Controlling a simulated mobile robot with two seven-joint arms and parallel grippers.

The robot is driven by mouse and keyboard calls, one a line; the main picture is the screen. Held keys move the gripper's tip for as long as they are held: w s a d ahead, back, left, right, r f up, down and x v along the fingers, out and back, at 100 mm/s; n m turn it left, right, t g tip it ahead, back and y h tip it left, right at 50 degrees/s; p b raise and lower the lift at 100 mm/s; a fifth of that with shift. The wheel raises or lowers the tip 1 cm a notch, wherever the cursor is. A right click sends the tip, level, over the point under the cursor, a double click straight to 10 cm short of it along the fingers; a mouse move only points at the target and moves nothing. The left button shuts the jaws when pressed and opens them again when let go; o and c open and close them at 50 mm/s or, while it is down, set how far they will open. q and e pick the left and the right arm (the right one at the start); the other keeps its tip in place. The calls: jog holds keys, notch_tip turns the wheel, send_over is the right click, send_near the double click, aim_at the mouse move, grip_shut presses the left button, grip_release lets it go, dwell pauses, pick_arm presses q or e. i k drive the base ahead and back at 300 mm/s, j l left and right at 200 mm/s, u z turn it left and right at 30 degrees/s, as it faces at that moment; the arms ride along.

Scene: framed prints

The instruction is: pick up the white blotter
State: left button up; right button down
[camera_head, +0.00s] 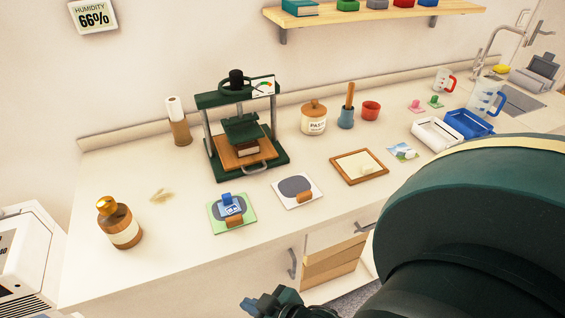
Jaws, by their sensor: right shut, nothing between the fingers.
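A flat white square board (307,182) with a grey oval on it lies on the counter, right of a similar green board (217,211). A small brown block (305,197) sits at its front edge. A cream sheet (358,165) lies in a wooden frame further right. I cannot tell for sure which of these is the white blotter. My right gripper (252,306) is at the bottom edge, in front of and below the counter, shut and apart from all of these. My left gripper is not in view.
A dark green press (240,130) stands behind the boards. A brown bottle (119,225) is at left, and a paste jar (313,118) is behind. White (436,135) and blue (468,124) trays are at right. My right arm hides the right front. The counter's front strip is clear.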

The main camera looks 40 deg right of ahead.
aim_at(295, 191)
jog(key=j+z, duration=0.15)
jog(key=z, duration=0.25)
jog(key=i+j+z, duration=0.1)
jog(key=z, duration=0.3)
jog(key=j+z, duration=0.2)
jog(key=z, duration=0.2)
